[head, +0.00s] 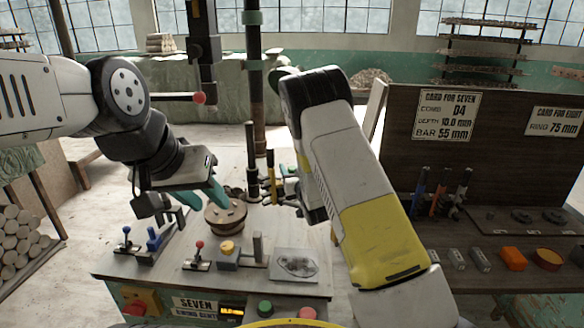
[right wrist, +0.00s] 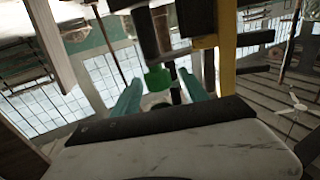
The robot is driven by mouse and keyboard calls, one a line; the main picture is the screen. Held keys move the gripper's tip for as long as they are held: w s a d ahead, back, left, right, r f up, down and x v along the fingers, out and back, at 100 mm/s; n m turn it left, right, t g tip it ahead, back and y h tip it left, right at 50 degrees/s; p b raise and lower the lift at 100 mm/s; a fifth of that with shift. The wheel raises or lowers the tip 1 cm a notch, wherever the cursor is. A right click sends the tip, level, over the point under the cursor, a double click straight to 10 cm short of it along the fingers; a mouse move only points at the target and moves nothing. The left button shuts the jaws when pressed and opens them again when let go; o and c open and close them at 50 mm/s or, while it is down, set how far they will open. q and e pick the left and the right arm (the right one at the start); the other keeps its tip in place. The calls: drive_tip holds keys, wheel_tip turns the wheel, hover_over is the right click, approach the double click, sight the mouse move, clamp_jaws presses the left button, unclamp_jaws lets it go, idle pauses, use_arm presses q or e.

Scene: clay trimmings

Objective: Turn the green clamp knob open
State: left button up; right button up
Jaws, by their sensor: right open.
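The green clamp knob (right wrist: 157,77) shows in the right wrist view, below a dark block and between the two teal fingers of my right gripper (right wrist: 160,84). The right gripper is open, with a visible gap between the knob and the left finger. In the head view I cannot make out the knob; my right arm covers much of that area. My left gripper (head: 212,190) has teal fingers pointing down at the round brown wheel piece (head: 226,216) on the bench. I cannot tell whether its jaws are open or whether it touches the piece.
A dark upright post (head: 256,120) stands behind the bench. A red-knobbed lever (head: 197,259), a blue lever (head: 153,240) and a picture plate (head: 294,265) are on the bench front. A tool board (head: 390,150) stands at the right. A yellow bar (right wrist: 227,50) is close beside my right gripper.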

drive_tip(key=shift+w, duration=0.1)
clamp_jaws()
drive_tip(key=shift+m+h, duration=0.3)
drive_tip(key=shift+h, duration=0.1)
drive_tip(key=m+h, duration=0.3)
drive_tip(key=h, duration=0.2)
drive_tip(key=shift+a+t, duration=0.1)
drive_tip(key=shift+t, duration=0.2)
drive_tip(key=shift+m+h, duration=0.9)
drive_tip(key=shift+h, duration=0.7)
